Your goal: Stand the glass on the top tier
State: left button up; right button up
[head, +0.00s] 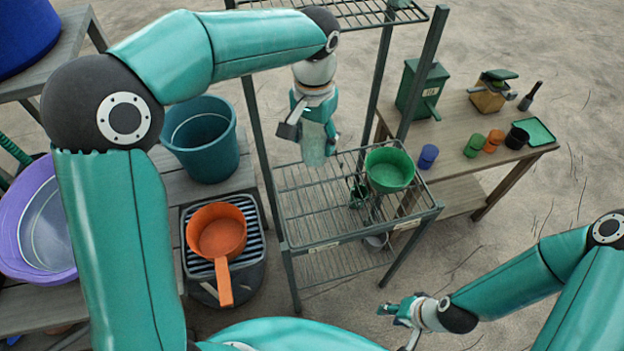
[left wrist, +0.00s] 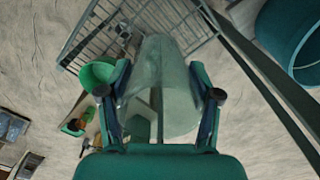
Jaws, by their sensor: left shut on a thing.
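My left gripper (head: 312,122) is shut on a clear, pale greenish glass (head: 314,148). The glass also shows between the two fingers in the left wrist view (left wrist: 168,85). In the head view it hangs in front of the rack's back rail, over the lower wire tier (head: 310,205); its exact height above that tier cannot be told. The rack's top tier (head: 350,14) is a wire shelf at the upper edge of the head view, partly cut off. My right gripper (head: 398,322) is low at the right, fingers apart and empty.
A green bowl (head: 389,169) stands on the lower tier's right side. Rack posts (head: 421,70) stand close around the left arm. An orange pan (head: 216,232) and teal bucket (head: 200,138) are at left. A wooden table (head: 455,130) with small pots is at right.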

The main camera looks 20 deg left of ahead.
pick_arm(q)
jog(key=p, duration=0.1)
send_over(311, 197)
notch_tip(311, 197, down, 15)
jog(key=shift+f, duration=0.2)
jog(key=shift+f, duration=0.1)
jog(key=o, duration=1.3)
